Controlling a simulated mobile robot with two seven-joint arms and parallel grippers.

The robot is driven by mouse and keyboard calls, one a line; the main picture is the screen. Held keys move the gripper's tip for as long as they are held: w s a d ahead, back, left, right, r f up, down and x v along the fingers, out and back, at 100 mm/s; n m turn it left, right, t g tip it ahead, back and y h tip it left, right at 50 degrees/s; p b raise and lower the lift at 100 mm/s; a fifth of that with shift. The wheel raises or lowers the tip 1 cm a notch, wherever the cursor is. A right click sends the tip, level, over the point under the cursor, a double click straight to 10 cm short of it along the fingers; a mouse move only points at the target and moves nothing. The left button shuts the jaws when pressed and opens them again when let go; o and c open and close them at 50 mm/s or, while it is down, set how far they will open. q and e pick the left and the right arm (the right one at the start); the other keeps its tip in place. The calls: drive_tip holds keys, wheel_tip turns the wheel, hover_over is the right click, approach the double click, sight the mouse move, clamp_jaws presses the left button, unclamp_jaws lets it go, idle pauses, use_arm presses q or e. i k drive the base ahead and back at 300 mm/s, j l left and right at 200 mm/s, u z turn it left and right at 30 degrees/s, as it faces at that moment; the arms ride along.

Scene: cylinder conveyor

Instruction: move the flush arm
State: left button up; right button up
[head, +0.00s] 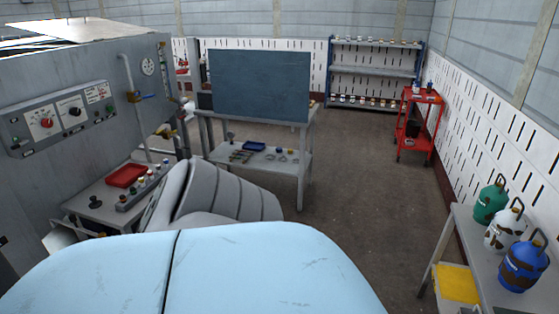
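No part is clearly recognisable as the flush arm. At the left stands a large grey machine (60,85) with a control panel (62,117) carrying red and black knobs. A pale vertical pipe (130,100) runs down its side, next to a blue-handled valve (148,97) and a round gauge (147,66). Yellowish fittings (166,133) sit at the machine's right edge. I cannot tell whether any of these is the flush arm. Neither gripper shows in the head view.
A grey bench with a dark board (260,85) stands mid-room. A side table at left holds a red tray (127,175). Green (490,203), white (504,232) and blue (523,265) cylinders stand on a right-hand table. A red cart (418,120) is behind. Floor (365,190) between is clear.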

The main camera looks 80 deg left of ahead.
sight(72, 218)
drive_tip(key=u, duration=4.5)
drive_tip(key=i+l+u, duration=0.25)
drive_tip(key=i+u, duration=0.15)
drive_tip(key=i+l+u, duration=0.35)
drive_tip(key=i, duration=0.25)
drive_tip(key=l, duration=0.1)
